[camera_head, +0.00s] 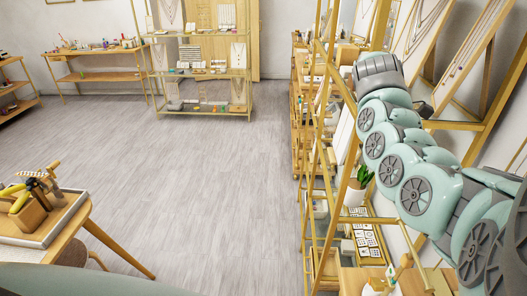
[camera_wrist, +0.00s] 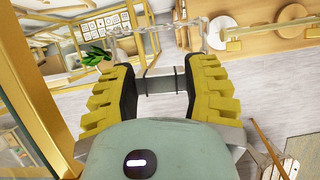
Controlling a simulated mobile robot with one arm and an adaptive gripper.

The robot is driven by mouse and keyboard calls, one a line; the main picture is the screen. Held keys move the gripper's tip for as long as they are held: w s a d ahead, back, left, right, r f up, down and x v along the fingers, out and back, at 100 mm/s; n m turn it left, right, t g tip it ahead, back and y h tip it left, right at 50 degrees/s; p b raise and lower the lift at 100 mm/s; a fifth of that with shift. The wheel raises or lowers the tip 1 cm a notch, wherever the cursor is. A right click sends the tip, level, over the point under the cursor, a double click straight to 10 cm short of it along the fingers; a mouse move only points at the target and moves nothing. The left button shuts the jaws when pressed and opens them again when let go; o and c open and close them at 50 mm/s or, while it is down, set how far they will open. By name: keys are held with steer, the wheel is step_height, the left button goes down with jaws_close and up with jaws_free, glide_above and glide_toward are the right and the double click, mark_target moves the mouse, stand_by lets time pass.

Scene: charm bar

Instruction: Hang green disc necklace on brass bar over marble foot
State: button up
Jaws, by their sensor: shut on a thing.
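My gripper (camera_wrist: 160,72) shows in the wrist view as two yellow stepped fingers with dark inner pads. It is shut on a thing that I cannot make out. I cannot pick out a green disc necklace in either view. In the head view my arm runs up the right side, and the gripper is not clearly visible there.
A brass-framed shelf (camera_head: 318,130) with a potted plant (camera_head: 357,190) and a tray of small pieces (camera_head: 368,240) stands close beside my arm. A display rack (camera_head: 205,75) stands at the back. A wooden table (camera_head: 75,235) is at the left. The grey floor (camera_head: 210,180) between is clear.

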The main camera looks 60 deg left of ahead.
steer(key=shift+w+d+r+p, duration=0.6)
steer(key=shift+w+d+p, duration=0.2)
steer(key=shift+w+d, duration=0.15)
steer(key=shift+w+d+r+p, duration=0.55)
steer(key=shift+w+d+p, duration=0.25)
steer(key=shift+w, duration=0.1)
